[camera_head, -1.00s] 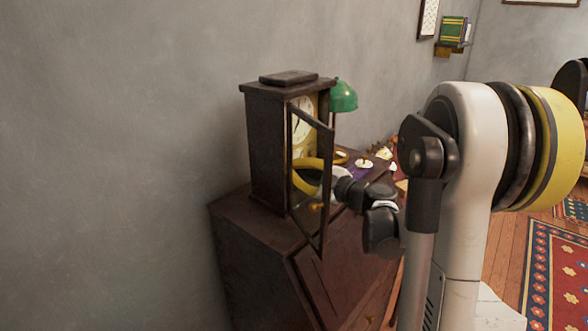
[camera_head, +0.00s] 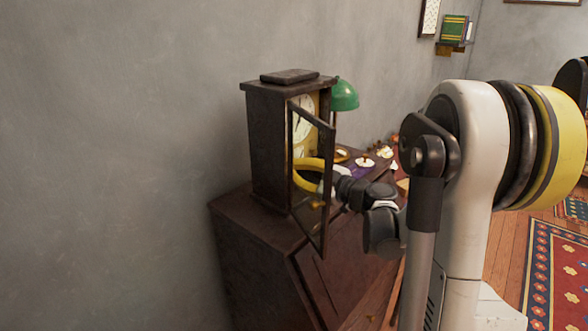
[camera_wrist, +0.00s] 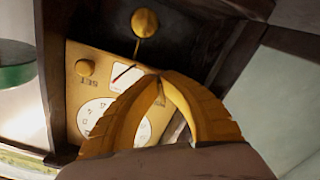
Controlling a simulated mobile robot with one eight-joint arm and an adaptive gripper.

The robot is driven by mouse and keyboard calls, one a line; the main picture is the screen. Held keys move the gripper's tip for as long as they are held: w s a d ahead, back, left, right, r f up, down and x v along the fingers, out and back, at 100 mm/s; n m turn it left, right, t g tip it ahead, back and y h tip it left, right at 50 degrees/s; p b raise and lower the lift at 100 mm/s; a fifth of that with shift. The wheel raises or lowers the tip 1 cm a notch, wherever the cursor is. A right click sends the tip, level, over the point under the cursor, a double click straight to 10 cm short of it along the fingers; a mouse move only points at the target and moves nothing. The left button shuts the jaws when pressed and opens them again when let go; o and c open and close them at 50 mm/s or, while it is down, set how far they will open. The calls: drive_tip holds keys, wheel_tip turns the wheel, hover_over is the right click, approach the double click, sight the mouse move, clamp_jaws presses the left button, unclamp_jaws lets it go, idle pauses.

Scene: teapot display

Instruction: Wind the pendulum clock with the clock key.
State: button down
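The dark wooden pendulum clock (camera_head: 268,148) stands on the desk against the wall, its glazed door (camera_head: 325,185) swung open. My gripper (camera_wrist: 158,80) reaches into the clock case; its yellow fingers also show behind the door in the head view. In the wrist view the fingertips come together in front of a brass plate (camera_wrist: 85,88) with a knob, a "SET" label and a white number dial (camera_wrist: 95,117). The round brass pendulum bob (camera_wrist: 145,22) hangs close by. I cannot make out the clock key; the fingers may hide it.
The open door stands close beside my gripper and wrist. A green lamp (camera_head: 344,95) is behind the clock, also in the wrist view (camera_wrist: 15,65). Small pale items (camera_head: 364,162) lie on the desk (camera_head: 245,225) to the right of the clock.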

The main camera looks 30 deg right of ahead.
drive_tip(key=c, duration=1.6)
unclamp_jaws()
